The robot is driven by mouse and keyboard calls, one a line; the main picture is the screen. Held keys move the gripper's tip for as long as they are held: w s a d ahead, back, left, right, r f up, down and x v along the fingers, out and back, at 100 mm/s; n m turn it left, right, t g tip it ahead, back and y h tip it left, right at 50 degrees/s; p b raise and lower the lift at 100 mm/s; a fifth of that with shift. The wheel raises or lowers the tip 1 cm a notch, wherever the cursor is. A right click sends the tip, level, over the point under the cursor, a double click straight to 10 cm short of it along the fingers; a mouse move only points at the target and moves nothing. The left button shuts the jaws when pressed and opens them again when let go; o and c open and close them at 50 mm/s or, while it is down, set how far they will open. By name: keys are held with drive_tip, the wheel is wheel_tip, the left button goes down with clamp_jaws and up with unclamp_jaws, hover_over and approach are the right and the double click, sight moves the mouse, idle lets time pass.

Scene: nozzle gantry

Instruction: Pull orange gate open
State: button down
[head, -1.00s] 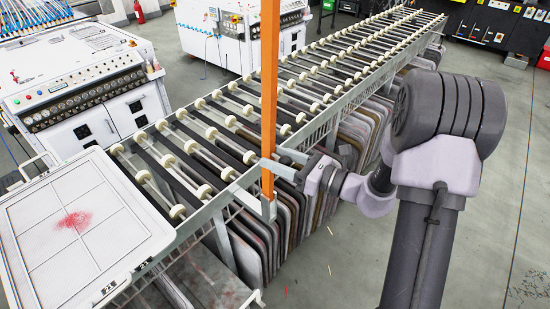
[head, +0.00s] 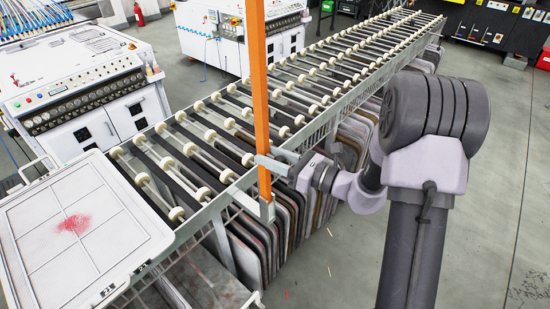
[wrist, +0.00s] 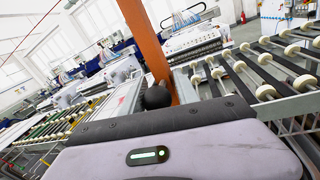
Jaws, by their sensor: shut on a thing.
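The orange gate (head: 261,100) is a tall narrow bar at the near side rail of the roller conveyor, its top leaning slightly left in the head view. My gripper (head: 266,162) reaches it from the right, low on the bar, and is shut on it. The bar's lower end sits by a light grey bracket (head: 263,212) on the rail. In the wrist view the orange gate (wrist: 148,42) rises just beyond my wrist housing, which hides the fingers and the grip.
The roller conveyor (head: 335,65) runs from lower left to upper right. A white framed tray (head: 60,265) with a red stain is at its near left end. Several panels (head: 300,205) stand under the rail. A white control machine (head: 85,95) is at left. Grey floor (head: 490,230) at right is clear.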

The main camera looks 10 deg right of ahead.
drive_tip(key=x, duration=0.2)
drive_tip(key=shift+w+a, duration=0.2)
drive_tip(key=shift+w, duration=0.15)
drive_tip(key=c, duration=1.1)
unclamp_jaws()
drive_tip(key=shift+o, duration=0.2)
drive_tip(key=shift+s+a, duration=0.1)
drive_tip(key=shift+a, duration=0.05)
